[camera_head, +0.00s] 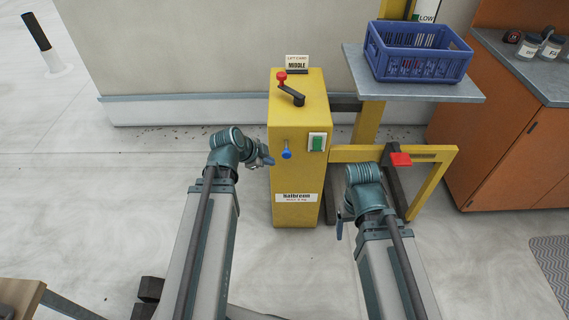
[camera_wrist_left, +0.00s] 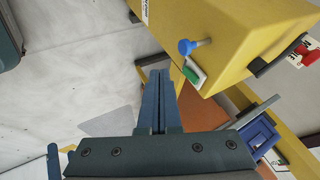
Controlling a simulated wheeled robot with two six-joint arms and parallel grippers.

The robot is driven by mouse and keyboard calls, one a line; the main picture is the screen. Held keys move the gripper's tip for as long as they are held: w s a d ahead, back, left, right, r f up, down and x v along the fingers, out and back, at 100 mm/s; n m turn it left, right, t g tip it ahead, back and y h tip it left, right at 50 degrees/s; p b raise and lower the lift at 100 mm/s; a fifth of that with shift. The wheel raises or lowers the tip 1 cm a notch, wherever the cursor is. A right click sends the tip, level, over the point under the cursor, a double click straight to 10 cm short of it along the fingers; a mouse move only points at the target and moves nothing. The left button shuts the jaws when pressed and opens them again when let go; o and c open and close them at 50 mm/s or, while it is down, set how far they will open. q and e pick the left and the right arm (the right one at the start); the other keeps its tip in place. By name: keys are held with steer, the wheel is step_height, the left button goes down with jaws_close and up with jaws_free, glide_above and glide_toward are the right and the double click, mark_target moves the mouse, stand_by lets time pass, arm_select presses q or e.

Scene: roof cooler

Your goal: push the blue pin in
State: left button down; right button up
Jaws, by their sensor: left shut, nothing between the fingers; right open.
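The blue pin (camera_head: 287,153) sticks out of the front of the yellow box (camera_head: 298,110). It also shows in the left wrist view (camera_wrist_left: 187,47), with its round head standing off the yellow face on a thin shaft. My left gripper (camera_head: 268,161) is shut and empty, a little left of the pin in the head view and apart from it. In the left wrist view its closed fingers (camera_wrist_left: 159,75) point toward the box, left of and below the pin. My right gripper (camera_head: 340,230) is at the lower right of the box; its fingers are small and partly hidden in the head view.
A green button (camera_head: 317,142) on a white plate sits right of the pin. A red-knobbed crank (camera_head: 291,92) is on top of the box. A yellow frame with a red pad (camera_head: 400,160) and a shelf with a blue crate (camera_head: 418,52) stand to the right.

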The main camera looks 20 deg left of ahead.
mark_target(287, 153)
arm_select(q)
steer(key=w+d+f+b, duration=0.1)
steer(key=w+f+b, duration=0.6)
steer(key=w+f, duration=0.1)
steer(key=shift+w+d+b, duration=0.35)
steer(key=shift+w+b, duration=0.05)
steer(key=shift+w, duration=0.25)
steer(key=w, duration=0.2)
steer(key=w+a, duration=0.1)
steer(key=w, duration=0.1)
steer(key=shift+w+a+r, duration=0.1)
steer(key=shift+a, duration=0.05)
